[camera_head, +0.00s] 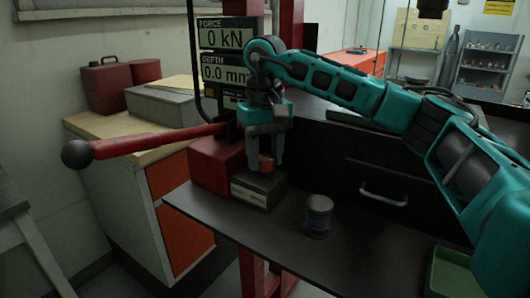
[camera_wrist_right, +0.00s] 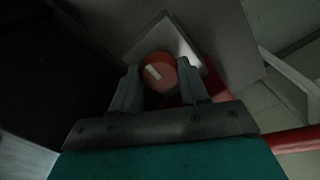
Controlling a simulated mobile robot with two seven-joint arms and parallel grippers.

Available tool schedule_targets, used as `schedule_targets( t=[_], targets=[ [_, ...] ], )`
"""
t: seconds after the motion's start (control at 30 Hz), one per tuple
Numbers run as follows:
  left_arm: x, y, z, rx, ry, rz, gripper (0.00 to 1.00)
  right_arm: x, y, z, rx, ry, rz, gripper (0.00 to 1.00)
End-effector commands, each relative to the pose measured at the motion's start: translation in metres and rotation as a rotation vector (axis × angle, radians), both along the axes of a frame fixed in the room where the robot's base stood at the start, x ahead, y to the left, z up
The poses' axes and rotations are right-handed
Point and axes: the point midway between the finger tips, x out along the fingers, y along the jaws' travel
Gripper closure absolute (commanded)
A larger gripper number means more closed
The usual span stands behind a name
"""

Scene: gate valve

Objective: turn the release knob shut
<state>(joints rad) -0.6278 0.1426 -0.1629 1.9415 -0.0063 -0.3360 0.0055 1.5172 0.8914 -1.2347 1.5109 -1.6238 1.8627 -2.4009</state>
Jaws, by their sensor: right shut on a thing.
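The red release knob (camera_head: 267,162) sits on top of a small grey block with a label (camera_head: 258,190), beside a red box on the dark table. My right gripper (camera_head: 264,162) comes down from above and is shut on the knob, one finger on each side. In the right wrist view the round red knob (camera_wrist_right: 158,72) with a pale mark on its face shows between the two fingers (camera_wrist_right: 158,85). My left gripper is not in view.
A long red lever with a black ball end (camera_head: 76,154) sticks out to the left. A green tray (camera_head: 450,272) is at the right edge. The display (camera_head: 224,53) reads 0 kN and 0.0 mm.

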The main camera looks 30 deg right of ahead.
Motion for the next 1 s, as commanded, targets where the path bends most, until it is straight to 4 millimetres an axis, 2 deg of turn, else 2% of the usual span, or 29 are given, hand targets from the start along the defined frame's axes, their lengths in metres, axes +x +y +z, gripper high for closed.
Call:
schedule_targets(
  t=[0.27,1.0],
  targets=[
    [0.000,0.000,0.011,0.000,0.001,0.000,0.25,0.000,0.000,0.003,0.001,-0.001,-0.188,0.86],
    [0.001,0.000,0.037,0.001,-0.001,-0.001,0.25,0.000,-0.001,0.002,0.001,-0.002,-0.890,0.86]
  ],
)
